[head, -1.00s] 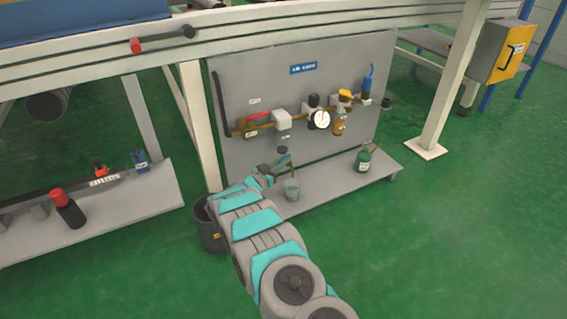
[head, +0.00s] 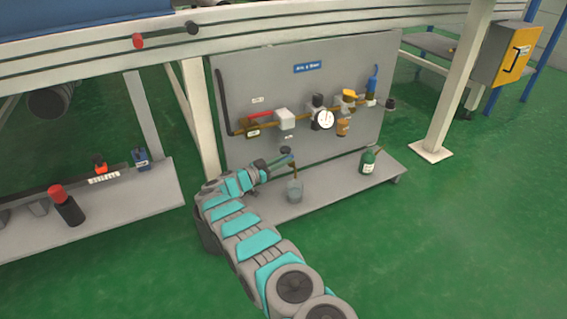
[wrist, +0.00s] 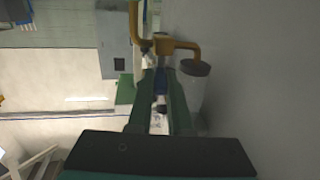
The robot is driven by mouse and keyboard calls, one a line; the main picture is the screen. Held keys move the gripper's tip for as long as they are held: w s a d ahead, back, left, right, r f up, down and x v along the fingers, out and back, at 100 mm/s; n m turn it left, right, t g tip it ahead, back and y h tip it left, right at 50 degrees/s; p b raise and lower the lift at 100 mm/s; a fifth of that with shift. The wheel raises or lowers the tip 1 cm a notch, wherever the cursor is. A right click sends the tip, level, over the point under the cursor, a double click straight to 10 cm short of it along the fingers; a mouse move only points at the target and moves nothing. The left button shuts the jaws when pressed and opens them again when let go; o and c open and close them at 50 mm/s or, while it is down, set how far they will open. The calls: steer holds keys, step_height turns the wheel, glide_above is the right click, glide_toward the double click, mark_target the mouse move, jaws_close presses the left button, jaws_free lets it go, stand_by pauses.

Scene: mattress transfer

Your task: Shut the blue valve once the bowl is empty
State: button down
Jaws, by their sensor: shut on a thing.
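My gripper (head: 289,159) is low in front of the grey panel, just above a small grey bucket (head: 295,190). In the wrist view its two dark green fingers (wrist: 161,100) are shut on the blue valve handle (wrist: 161,82). A brass pipe (wrist: 175,44) bends past the handle toward the mouth of the bucket, which shows as a grey cylinder (wrist: 193,90) there. In the head view a dark round piece (head: 285,150) sits just above the gripper, under a white box. The bowl's walls and its contents cannot be made out.
The panel (head: 240,100) carries a white box (head: 284,118), a round gauge (head: 324,119) and an amber cup (head: 343,128). Green floor at right is clear. A frame post (head: 199,110) stands at left.

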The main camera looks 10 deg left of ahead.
steer(key=shift+w+r+m+g+h+b, duration=0.1)
steer(key=shift+r+m+g+h+b, duration=0.05)
steer(key=shift+m+g+h+b, duration=0.2)
stand_by(0.6)
steer(key=c, duration=0.8)
jaws_free()
steer(key=shift+c, duration=0.2)
